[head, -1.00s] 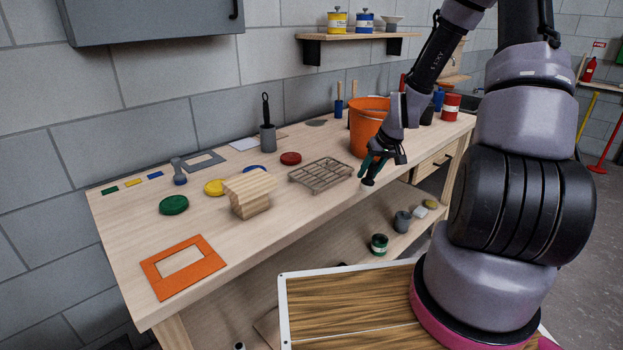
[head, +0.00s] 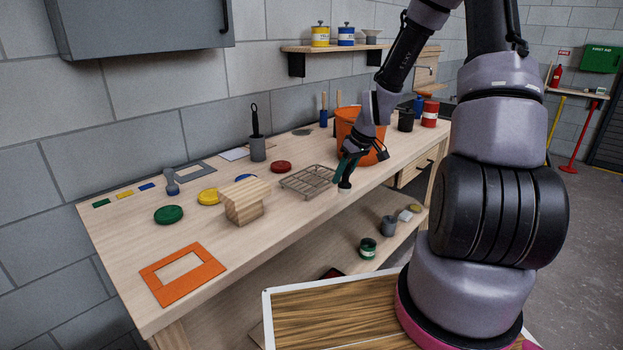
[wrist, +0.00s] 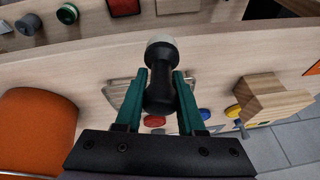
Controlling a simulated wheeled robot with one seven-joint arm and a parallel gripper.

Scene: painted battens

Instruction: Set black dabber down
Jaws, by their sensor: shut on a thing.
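The black dabber (wrist: 160,90) has a dark waisted handle and a pale round pad at one end. In the wrist view it lies between the two teal fingers of my gripper (wrist: 160,88), which is shut on its handle. In the head view my gripper (head: 345,168) points down near the bench's front edge, right of the wire rack. The dabber (head: 345,186) hangs below it, pad lowest. I cannot tell whether the pad touches the bench top (head: 240,262).
The wire rack (head: 308,181) is just left of my gripper, and an orange bucket (head: 350,128) stands close behind. A wooden block (head: 243,200), coloured lids and an orange frame (head: 183,274) lie farther left. Bare bench lies along the front edge. A lower shelf holds a green tin (head: 367,248).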

